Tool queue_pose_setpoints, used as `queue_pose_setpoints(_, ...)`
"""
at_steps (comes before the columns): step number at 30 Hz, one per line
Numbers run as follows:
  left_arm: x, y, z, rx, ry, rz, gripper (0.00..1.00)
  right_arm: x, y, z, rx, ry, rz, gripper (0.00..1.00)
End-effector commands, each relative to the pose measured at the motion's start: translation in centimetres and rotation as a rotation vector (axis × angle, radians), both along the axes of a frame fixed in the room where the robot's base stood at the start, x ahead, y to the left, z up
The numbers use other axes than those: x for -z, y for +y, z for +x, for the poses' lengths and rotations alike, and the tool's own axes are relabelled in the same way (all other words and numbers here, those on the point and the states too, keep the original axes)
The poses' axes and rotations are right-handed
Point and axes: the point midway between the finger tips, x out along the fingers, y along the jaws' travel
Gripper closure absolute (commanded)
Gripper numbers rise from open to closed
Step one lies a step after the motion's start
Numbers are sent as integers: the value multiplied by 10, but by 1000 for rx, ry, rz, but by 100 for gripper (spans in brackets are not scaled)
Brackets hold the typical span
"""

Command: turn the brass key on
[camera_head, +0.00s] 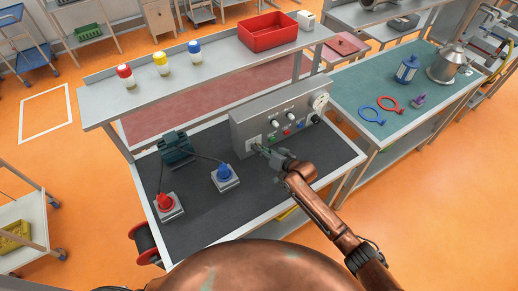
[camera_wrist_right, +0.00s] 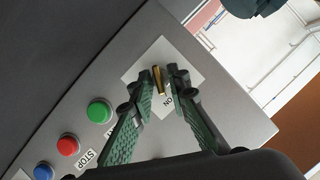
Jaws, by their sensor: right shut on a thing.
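The brass key (camera_wrist_right: 157,80) stands out of a white plate (camera_wrist_right: 138,73) on the grey control box (camera_head: 243,128). An "ON" label is partly visible beside it. My right gripper (camera_wrist_right: 161,90) is shut on the key, with one green-padded finger on each side of it. In the head view my right gripper (camera_head: 260,149) reaches the left part of the box front, and the key is too small to make out there. My left gripper is not in view.
The wrist view shows a green button (camera_wrist_right: 99,111), a red button (camera_wrist_right: 68,146) and a blue button (camera_wrist_right: 44,171) near the key. On the dark bench mat stand a red-topped switch (camera_head: 167,205), a blue-topped switch (camera_head: 225,177) and a green motor (camera_head: 176,149).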

Motion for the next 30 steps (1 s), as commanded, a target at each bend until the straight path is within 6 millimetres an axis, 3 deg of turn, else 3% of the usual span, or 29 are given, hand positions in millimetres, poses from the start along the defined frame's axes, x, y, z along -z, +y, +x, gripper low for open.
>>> queue_pose_setpoints(11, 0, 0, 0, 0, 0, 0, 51, -1, 1, 0, 0, 1, 5, 100)
queue_pose_setpoints(12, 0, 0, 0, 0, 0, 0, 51, -1, 1, 0, 0, 1, 5, 82)
queue_pose_setpoints(14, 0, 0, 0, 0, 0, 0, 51, -2, 1, 0, 0, 0, 5, 78)
queue_pose_setpoints(23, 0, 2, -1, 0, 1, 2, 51, -1, 0, -1, 0, 1, 4, 77)
queue_pose_setpoints(30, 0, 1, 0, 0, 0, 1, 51, -10, -22, -18, 0, 0, 2, 77)
